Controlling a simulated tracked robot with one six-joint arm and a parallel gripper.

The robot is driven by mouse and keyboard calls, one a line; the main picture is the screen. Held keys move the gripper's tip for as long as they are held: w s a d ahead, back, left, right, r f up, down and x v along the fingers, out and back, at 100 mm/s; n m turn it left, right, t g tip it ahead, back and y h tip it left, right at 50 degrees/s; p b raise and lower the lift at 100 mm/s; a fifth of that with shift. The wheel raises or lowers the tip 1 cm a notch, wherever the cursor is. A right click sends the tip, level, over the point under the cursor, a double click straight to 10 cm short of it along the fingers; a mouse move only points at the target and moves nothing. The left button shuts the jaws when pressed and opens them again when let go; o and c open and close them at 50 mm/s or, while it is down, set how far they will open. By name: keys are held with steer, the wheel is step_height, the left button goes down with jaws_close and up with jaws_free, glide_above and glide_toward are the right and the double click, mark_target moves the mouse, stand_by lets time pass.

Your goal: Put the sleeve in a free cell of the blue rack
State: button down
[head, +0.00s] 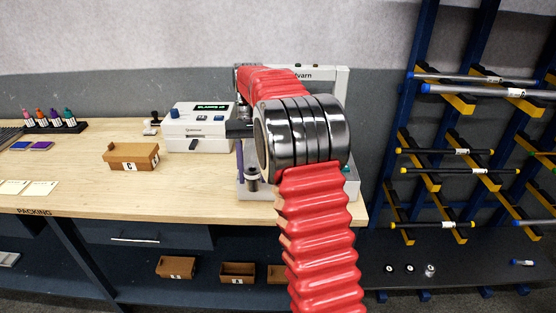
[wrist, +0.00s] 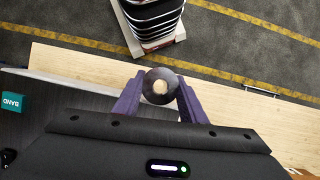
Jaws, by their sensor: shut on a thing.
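My gripper (wrist: 158,92) has purple fingers and is shut on the sleeve (wrist: 149,80), a short round piece with a dark rim. Its end faces the wrist camera and a pale spot shows in its middle. In the head view my gripper (head: 250,172) hangs above the right part of the bench, beside my arm, with the sleeve (head: 252,183) upright at its tips. Whether the sleeve touches anything below is unclear. A blue rack (head: 420,60) with yellow arms stands right of the bench and carries long bars.
The wooden bench (head: 75,180) holds a brown bin marked C (head: 131,157), a white device with a display (head: 198,130) and several small bottles (head: 54,120) at the left. A grey-white machine (head: 335,80) stands behind my arm. More brown bins (head: 176,267) sit on the shelf below.

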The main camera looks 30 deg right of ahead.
steer(key=w+a+f+n+h, duration=0.1)
steer(key=a+f+n, duration=0.2)
steer(key=a, duration=0.4)
steer(key=w+a+f+n+h, duration=0.1)
steer(key=a+f, duration=0.3)
steer(key=a, duration=0.4)
steer(key=shift+w+n, duration=0.75)
steer(key=shift+n, duration=0.15)
steer(key=shift+a+f, duration=0.1)
steer(key=shift+a, duration=0.15)
